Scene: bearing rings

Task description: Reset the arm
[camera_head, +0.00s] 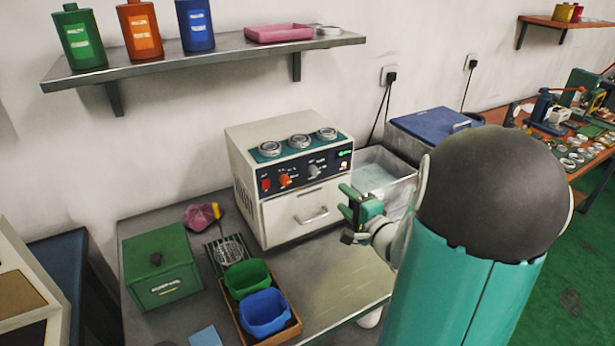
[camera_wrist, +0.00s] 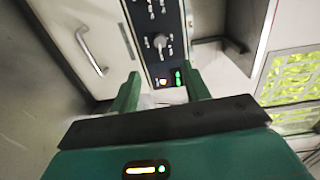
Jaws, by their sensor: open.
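My gripper (camera_head: 352,203) is raised above the right part of the grey bench, in front of a cream machine's right side. In the wrist view my gripper (camera_wrist: 157,88) has its two green fingers apart, with nothing between them. The machine's control panel (camera_wrist: 160,40) and drawer handle (camera_wrist: 91,52) show beyond the fingers. My teal arm covers the right part of the head view.
The cream machine (camera_head: 262,205) carries several metal rings on top. A clear bin (camera_head: 385,170) and blue-lidded box (camera_head: 432,125) stand to its right. A green box (camera_head: 160,265) and green and blue bins (camera_head: 265,312) are left. The bench front (camera_head: 345,275) is clear.

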